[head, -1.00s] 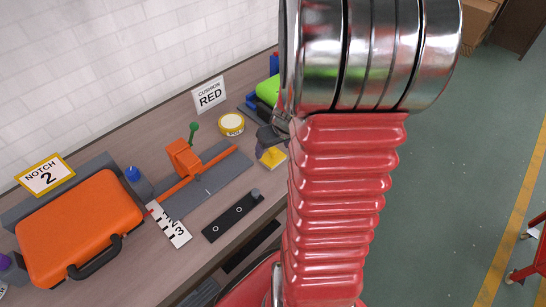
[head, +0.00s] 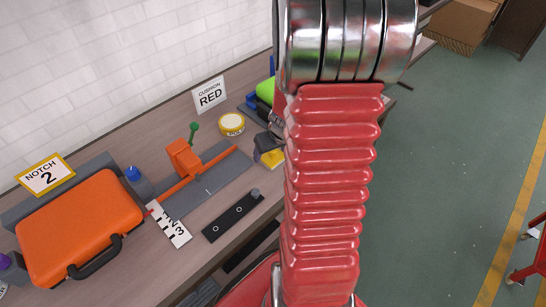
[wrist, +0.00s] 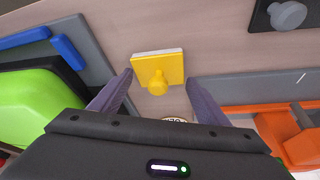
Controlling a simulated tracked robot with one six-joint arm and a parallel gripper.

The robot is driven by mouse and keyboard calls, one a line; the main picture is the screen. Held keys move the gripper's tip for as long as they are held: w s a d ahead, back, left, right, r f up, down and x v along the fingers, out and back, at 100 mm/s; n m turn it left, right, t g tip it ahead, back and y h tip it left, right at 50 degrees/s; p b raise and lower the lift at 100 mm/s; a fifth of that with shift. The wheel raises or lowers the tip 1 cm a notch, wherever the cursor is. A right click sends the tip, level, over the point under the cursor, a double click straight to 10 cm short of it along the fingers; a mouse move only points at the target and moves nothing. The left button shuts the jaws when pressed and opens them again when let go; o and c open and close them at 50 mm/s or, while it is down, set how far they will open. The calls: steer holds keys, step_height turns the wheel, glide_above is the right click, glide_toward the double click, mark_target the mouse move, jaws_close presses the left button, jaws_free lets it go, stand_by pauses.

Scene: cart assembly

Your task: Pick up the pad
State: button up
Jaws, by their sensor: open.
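The pad is a yellow block with a round yellow knob (wrist: 158,70) and a pale edge along one side. It lies on the bench, between and beyond my fingertips in the wrist view. My gripper (wrist: 158,84) is open and empty, with one purple-grey finger to each side of the pad and no visible contact. In the head view the pad (head: 273,158) shows beside my arm, with my gripper partly over it.
A green case (wrist: 40,110) with blue parts is left in the wrist view, and an orange fixture (wrist: 285,130) on a grey plate is right. A dark plate with a knob (wrist: 288,14) is beyond. A yellow tape roll (head: 231,124) stands nearby.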

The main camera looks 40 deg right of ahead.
steer(key=shift+c, duration=0.4)
steer(key=c, duration=0.6)
steer(key=shift+r, duration=0.1)
step_height(320, 180, up, 10)
steer(key=shift+f, duration=0.1)
stand_by(0.5)
steer(key=o, duration=0.5)
steer(key=shift+c, duration=0.2)
steer(key=c, duration=0.3)
steer(key=shift+c, duration=0.2)
